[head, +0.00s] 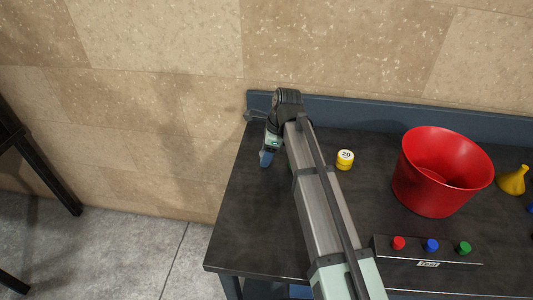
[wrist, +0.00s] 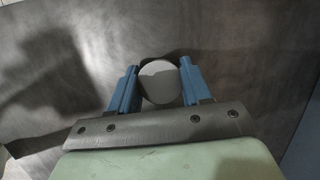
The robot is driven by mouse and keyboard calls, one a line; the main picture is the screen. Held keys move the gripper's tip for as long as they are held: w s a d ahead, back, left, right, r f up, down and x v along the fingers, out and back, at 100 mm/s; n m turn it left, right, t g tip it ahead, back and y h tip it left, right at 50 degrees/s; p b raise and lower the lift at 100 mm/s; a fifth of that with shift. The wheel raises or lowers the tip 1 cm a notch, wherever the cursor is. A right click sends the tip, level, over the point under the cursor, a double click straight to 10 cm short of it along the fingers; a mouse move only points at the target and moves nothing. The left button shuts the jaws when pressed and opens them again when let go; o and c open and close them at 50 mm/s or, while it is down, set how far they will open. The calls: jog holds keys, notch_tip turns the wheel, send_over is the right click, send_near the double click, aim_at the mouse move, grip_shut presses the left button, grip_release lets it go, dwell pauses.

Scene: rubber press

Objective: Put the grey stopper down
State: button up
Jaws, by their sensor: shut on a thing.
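My gripper (wrist: 160,88) shows in the wrist view with its two blue fingers shut on the grey stopper (wrist: 161,82). The stopper shows a round pale grey face between the fingers. The dark table surface (wrist: 245,60) lies beyond it; I cannot tell whether the stopper touches the table. In the head view my gripper (head: 265,158) points down over the far left part of the table, and the stopper cannot be made out there.
A yellow weight marked 20 (head: 345,159) stands right of my arm. A red bucket (head: 431,190) stands further right, near a yellow funnel-like object (head: 512,180). A panel with red, blue and green buttons (head: 427,251) is at the front. The table's left edge is close to my gripper.

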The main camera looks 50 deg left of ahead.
jog(key=shift+f, duration=0.15)
jog(key=o, duration=1)
jog(key=shift+o, duration=0.2)
jog(key=shift+r, duration=0.2)
jog(key=v, duration=1.2)
